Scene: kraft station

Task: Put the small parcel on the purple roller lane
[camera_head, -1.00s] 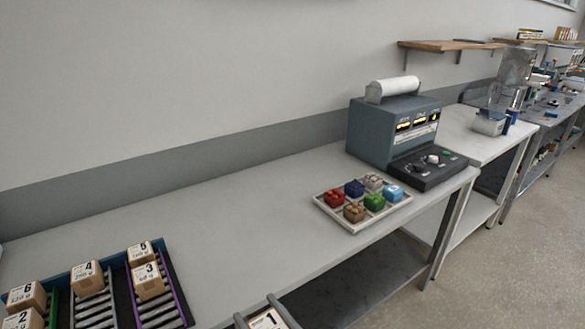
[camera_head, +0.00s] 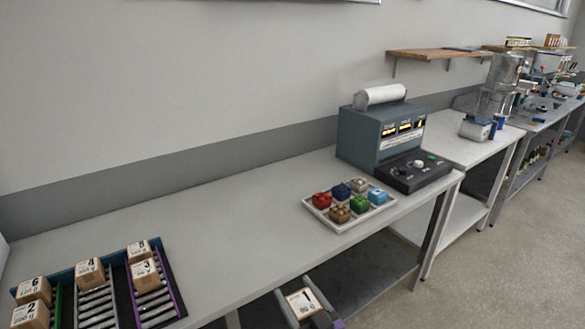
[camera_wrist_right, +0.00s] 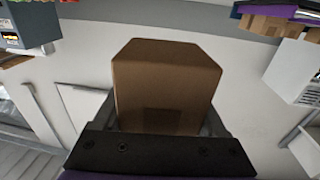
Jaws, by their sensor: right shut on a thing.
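My right gripper (camera_head: 306,308) is shut on a small brown parcel with a white label reading 1 (camera_head: 301,301). It holds the parcel in front of the table's front edge, at the bottom of the head view. In the right wrist view the parcel (camera_wrist_right: 165,85) fills the middle between the fingers. The purple roller lane (camera_head: 158,308) is the rightmost lane at the lower left of the head view. Parcels 5 (camera_head: 138,251) and 3 (camera_head: 145,274) stand on its far part, and its near rollers are bare. My left gripper is not in view.
Parcels 4 (camera_head: 90,273), 6 (camera_head: 33,290) and 2 (camera_head: 31,316) stand on the other lanes. A tray (camera_head: 318,214) of coloured small boxes and a grey machine (camera_head: 370,140) stand to the right. The table between (camera_head: 230,240) is clear.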

